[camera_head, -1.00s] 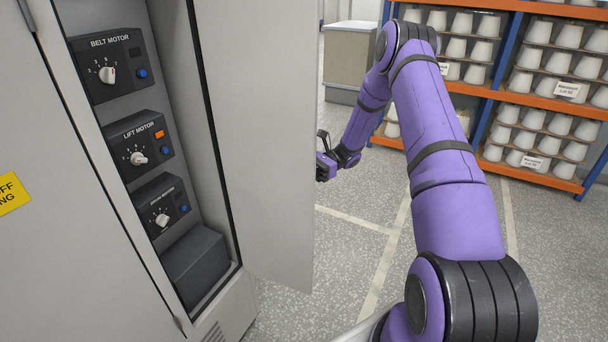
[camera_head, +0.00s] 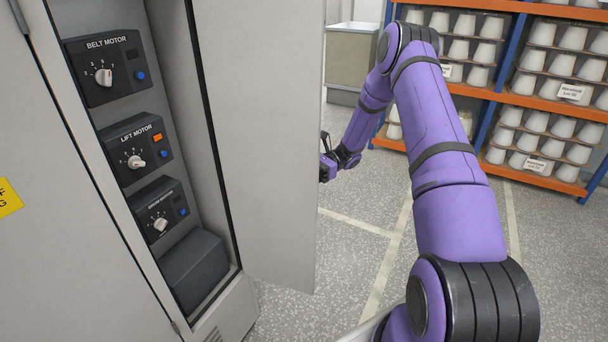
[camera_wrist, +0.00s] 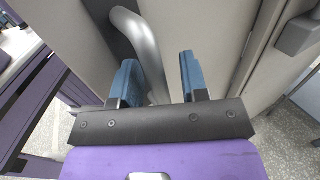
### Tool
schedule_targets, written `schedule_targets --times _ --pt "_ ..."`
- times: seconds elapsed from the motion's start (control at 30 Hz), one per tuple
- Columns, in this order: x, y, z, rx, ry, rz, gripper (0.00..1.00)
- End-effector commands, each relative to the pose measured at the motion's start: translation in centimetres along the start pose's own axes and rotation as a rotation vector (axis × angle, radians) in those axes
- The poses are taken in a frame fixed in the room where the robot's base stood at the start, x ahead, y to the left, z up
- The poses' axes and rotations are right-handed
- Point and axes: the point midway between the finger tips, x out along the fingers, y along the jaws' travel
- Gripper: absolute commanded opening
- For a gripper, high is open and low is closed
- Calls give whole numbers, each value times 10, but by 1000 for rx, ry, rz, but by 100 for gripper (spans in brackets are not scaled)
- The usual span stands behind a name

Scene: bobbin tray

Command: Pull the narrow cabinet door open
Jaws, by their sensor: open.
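The narrow cabinet door (camera_head: 262,150) stands wide open in the head view, swung out to the right of the cabinet opening. Its outer face is turned away from the head camera. In the wrist view a grey bar handle (camera_wrist: 143,50) rises from a pale panel and runs down between my gripper's two blue fingers. My gripper (camera_wrist: 162,80) is open, with its fingers on either side of the handle's lower part. I cannot tell whether a finger touches it. In the head view my gripper (camera_head: 327,160) shows at the door's right edge, partly hidden behind it.
Inside the cabinet are the belt motor (camera_head: 108,67), lift motor (camera_head: 136,148) and drum motor (camera_head: 161,210) control boxes. A dark box (camera_head: 195,270) sits below. Shelves of white bobbins (camera_head: 535,90) stand at the back right. The floor (camera_head: 345,265) right of the door is clear.

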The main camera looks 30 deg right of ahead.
Motion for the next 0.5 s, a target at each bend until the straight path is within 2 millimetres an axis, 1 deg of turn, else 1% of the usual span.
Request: schedule_targets --times 0.13,0.23,0.37,0.5 --pt "-3 0 0 0 0 -1 41" --pt "-11 0 0 -1 1 -2 41" --pt "-32 0 -1 -1 1 -3 41" --pt "-59 0 -1 0 1 -3 41"
